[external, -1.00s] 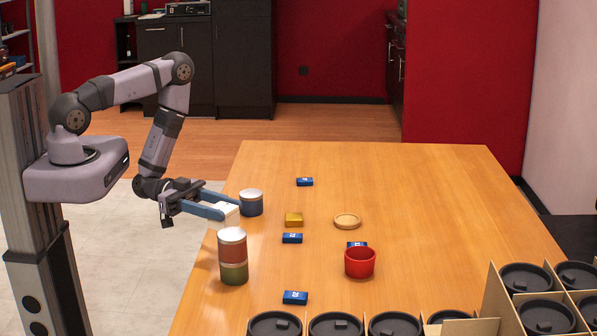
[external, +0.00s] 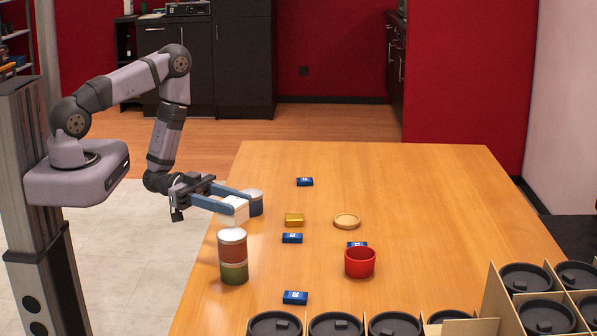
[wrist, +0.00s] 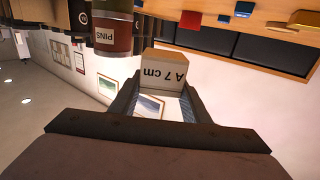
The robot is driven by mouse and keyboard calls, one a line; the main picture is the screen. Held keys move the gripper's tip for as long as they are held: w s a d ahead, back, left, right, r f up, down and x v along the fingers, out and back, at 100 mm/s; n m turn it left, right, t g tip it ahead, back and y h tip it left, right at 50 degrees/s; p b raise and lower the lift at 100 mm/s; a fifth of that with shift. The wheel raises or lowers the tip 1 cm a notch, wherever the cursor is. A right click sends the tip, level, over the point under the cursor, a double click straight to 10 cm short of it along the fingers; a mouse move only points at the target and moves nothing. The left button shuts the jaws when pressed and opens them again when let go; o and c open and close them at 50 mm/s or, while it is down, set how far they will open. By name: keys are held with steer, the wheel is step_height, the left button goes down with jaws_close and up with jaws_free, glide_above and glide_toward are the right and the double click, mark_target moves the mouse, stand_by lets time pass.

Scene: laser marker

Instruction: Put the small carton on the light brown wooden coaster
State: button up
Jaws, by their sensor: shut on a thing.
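A small white carton (external: 235,210) is held between the fingertips of my gripper (external: 232,206), over the left edge of the table. In the wrist view the carton (wrist: 164,72) shows upside-down lettering "A 7 cm" and sits between both fingers of my gripper (wrist: 155,95). The light brown wooden coaster (external: 347,222) lies flat on the table to the right of the carton, with nothing on it. The underside of the carton is hard to judge, but it appears raised off the table.
A gold block (external: 294,219) lies between carton and coaster. A red cup (external: 360,262) and several blue boxes (external: 292,238) are nearby.

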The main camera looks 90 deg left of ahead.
steer(key=w+a+r+m+g+h+b, duration=0.2)
steer(key=w+a+m+g+h+b, duration=0.15)
steer(key=w+a+b, duration=0.75)
steer(key=s+a+n+t+y+b, duration=0.1)
steer(key=a+b, duration=0.4)
steer(key=a, duration=0.5)
steer(key=s+a+n+t+y+b, duration=0.2)
steer(key=s+a+n+y+b, duration=0.1)
steer(key=a, duration=0.6)
steer(key=s+a+n+t+y+b, duration=0.2)
steer(key=s+a+n+y+b, duration=0.1)
steer(key=a+b, duration=0.5)
steer(key=a+f+y, duration=0.1)
steer(key=a, duration=0.1)
steer(key=shift+a, duration=0.35)
steer(key=shift+s+t+y, duration=0.1)
steer(key=shift+t+y, duration=0.15)
steer(key=shift+f+b, duration=0.6)
steer(key=shift+f, duration=4.2)
steer(key=shift+f, duration=0.1)
